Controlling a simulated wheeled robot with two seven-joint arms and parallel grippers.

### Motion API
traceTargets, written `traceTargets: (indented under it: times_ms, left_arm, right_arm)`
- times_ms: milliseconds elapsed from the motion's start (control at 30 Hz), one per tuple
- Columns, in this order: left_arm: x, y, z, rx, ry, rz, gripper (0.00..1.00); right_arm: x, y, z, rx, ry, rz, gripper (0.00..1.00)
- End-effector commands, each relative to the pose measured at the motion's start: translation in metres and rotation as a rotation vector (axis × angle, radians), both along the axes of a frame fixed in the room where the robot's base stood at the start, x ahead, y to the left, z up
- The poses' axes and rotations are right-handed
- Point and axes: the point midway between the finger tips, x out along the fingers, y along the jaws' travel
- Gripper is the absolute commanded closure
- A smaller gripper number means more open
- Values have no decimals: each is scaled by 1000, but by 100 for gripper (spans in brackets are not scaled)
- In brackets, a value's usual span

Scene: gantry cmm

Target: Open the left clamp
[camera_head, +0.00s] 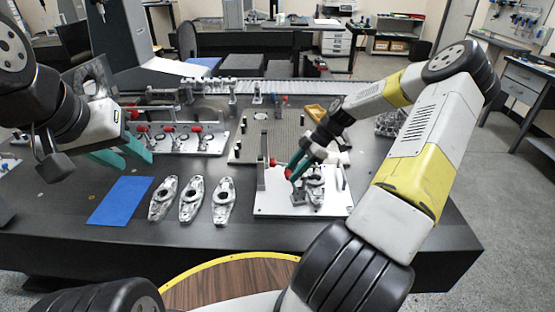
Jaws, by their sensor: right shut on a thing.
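A white fixture plate (272,207) lies on the dark table at centre right, with a grey metal part (315,187) on its right half. The left clamp stands at the plate's left side and has a red handle tip (288,173). My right gripper (292,170) reaches down from the upper right. Its teal fingers are shut on the left clamp's handle and partly hide the clamp. I cannot tell the clamp's exact position. My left gripper (124,156) hangs over the table at the left, open and empty, away from the fixture.
A blue mat (121,200) and several grey castings (191,199) lie left of the fixture plate. Behind stand a plate with several red-tipped clamps (186,142) and a perforated plate (262,130). The table's front strip is clear.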

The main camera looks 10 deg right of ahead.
Motion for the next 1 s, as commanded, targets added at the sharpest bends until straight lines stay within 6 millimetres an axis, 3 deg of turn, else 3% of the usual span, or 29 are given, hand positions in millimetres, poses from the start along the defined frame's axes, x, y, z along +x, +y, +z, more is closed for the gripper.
traceTargets:
  times_ms: [667,700,800,1000]
  left_arm:
    - [0,0,0,0,0,0,64]
    - [0,0,0,0,0,0,64]
    - [0,0,0,0,0,0,64]
    - [0,0,0,0,0,0,64]
  right_arm:
    - [1,-7,2,69,-5,-2,100]
    - [1,-7,2,69,-5,-2,60]
    - [1,-7,1,68,-4,-1,41]
    - [0,-7,1,68,-1,0,40]
